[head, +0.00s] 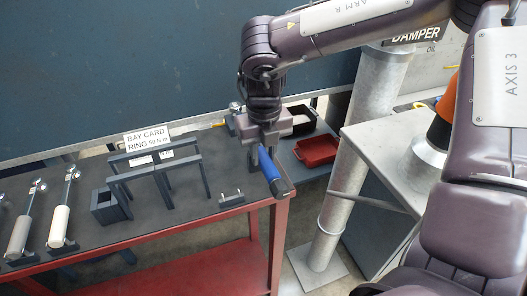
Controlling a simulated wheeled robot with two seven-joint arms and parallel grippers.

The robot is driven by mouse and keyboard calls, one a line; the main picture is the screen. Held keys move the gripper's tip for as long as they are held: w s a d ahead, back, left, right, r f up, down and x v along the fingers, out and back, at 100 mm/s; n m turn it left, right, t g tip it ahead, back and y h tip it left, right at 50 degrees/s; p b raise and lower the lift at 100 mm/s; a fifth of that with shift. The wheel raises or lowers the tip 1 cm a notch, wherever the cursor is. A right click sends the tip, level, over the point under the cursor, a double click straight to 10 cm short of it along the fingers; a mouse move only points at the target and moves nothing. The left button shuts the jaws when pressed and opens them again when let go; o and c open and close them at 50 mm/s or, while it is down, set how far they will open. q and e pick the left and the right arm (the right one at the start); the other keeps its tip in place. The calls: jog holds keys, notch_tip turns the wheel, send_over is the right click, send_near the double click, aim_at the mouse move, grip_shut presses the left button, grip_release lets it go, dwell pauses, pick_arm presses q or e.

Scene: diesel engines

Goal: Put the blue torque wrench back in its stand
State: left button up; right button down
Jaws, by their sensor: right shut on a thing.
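The blue torque wrench (268,165) is in my right gripper (266,138). Its blue handle with a dark end slants down to the right below the jaws, over the bench's right end. The part between the jaws is hidden, and a metal end seems to show behind them at upper left. The dark stand (158,172), made of arch-like frames, is on the bench left of the gripper, apart from the wrench. A white card (147,139) on it reads "BAY CARD RING 50 N m". My left gripper is not in view.
Two other wrenches, grey-handled (20,235) and white-handled (60,222), lie in holders at left. A small two-pin block (231,199) and open dark box (104,208) flank the stand.

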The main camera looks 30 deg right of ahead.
jog(key=shift+f, duration=0.15)
jog(key=c, duration=0.8)
grip_release()
jog(key=shift+o, duration=0.2)
jog(key=shift+r, duration=0.25)
jog(key=shift+s+r+p, duration=0.1)
jog(key=shift+r+p, duration=1)
jog(key=shift+r, duration=0.65)
jog(key=shift+r, duration=0.1)
jog(key=shift+s+a+r+p, duration=0.1)
jog(key=shift+r+p, duration=1.95)
jog(key=shift+r, duration=0.9)
